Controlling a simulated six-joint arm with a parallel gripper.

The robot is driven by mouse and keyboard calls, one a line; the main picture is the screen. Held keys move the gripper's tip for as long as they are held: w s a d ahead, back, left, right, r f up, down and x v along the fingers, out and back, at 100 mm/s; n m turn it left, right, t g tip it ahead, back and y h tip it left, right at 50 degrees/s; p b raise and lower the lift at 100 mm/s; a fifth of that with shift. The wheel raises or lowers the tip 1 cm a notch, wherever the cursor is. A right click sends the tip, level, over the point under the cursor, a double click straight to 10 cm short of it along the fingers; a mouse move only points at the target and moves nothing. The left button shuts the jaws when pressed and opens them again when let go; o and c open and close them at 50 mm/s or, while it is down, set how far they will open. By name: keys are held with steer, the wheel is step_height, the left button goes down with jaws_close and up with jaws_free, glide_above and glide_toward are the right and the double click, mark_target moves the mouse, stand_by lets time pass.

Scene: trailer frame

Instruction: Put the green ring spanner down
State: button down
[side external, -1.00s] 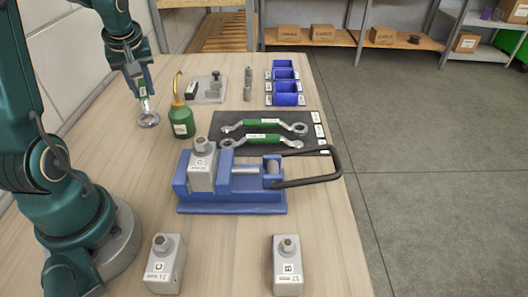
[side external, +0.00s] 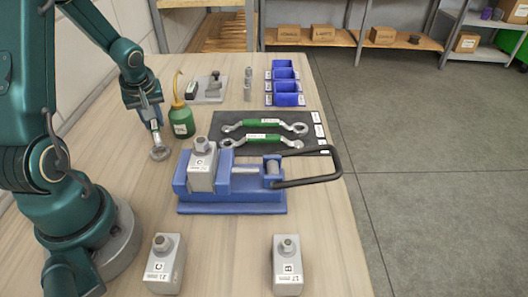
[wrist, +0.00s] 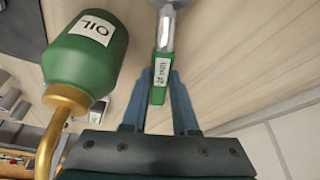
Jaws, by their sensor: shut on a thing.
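My gripper (side external: 153,122) is shut on a green ring spanner (side external: 159,152), which hangs down with its silver ring end lowest. The ring is close above the bench or touching it; I cannot tell which. In the wrist view the spanner's labelled green handle (wrist: 158,92) is between the two fingers of my gripper (wrist: 160,80), and its silver shank points away from me. The far ring is cut off at the top edge of that view. Two other green-handled ring spanners (side external: 262,124) lie on a dark mat (side external: 226,118) to the right.
A green oil can (side external: 183,122) with a brass spout stands close to the right of my gripper. A blue vise (side external: 235,205) clamps a grey block (side external: 201,172). Two grey blocks (side external: 165,265) (side external: 287,266) stand at the front. Bare bench (side external: 135,185) lies left of the vise.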

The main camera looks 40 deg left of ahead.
steer(key=c, duration=0.7)
jaws_free()
steer(key=shift+f, duration=0.15)
steer(key=v, duration=1.2)
steer(key=s+d+r+m+t+h, duration=0.1)
steer(key=d+m, duration=0.3)
steer(key=d, duration=0.2)
steer(key=s+d+r+m+t+h, duration=0.1)
steer(key=s+d+m, duration=0.1)
steer(key=d+m, duration=0.2)
steer(key=s+d+r+m+t+h, duration=0.1)
steer(key=d+m, duration=0.3)
steer(key=d, duration=0.6)
steer(key=shift+s+d+r+m+t+h, duration=0.15)
steer(key=shift+s+r+m+t+h, duration=0.25)
steer(key=shift+r, duration=0.1)
steer(key=shift+s+d+m, duration=0.25)
steer(key=shift+d+m, duration=0.05)
steer(key=shift+d, duration=0.05)
steer(key=shift+c, duration=1.1)
